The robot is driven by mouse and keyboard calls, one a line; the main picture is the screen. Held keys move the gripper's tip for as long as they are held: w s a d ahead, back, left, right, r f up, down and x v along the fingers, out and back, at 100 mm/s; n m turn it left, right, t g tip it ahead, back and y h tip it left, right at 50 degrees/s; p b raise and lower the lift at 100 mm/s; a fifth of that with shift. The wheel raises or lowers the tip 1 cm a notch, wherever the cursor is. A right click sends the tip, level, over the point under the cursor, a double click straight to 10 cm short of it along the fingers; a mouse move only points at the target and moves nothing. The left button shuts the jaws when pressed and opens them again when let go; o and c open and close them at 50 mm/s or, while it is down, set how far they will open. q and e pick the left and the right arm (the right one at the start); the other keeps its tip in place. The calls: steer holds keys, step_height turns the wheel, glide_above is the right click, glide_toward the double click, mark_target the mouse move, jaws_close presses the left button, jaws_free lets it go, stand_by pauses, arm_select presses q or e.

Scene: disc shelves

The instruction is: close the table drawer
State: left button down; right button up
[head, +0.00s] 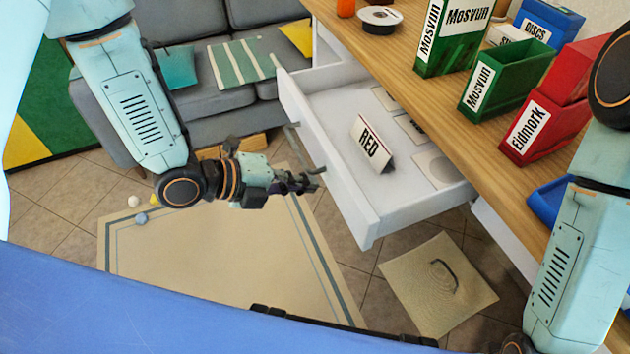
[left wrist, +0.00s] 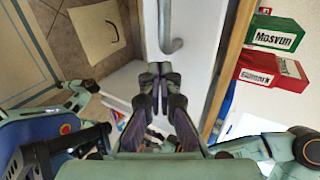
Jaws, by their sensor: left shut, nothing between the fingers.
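The white table drawer (head: 372,222) is pulled well out from under the wooden table (head: 420,75). A grey bar handle (head: 303,148) is on its front; the handle also shows in the left wrist view (left wrist: 172,42). My left gripper (head: 312,182) is shut and empty, just in front of the drawer front, a little below and beside the handle. The shut fingers (left wrist: 160,72) point at the white panel in the left wrist view. I cannot tell whether they touch it. My right arm is at the right edge of the head view; its fingers are not clear.
Green Mosvun boxes (head: 508,77) and a red Eidmork box (head: 545,125) stand on the table. A sofa (head: 215,60) is behind. A beige square (head: 438,285) lies on the tiled floor.

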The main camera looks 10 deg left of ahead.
arm_select(q)
steer(key=shift+w+d, duration=0.65)
steer(key=shift+d, duration=0.3)
steer(key=shift+w, duration=0.1)
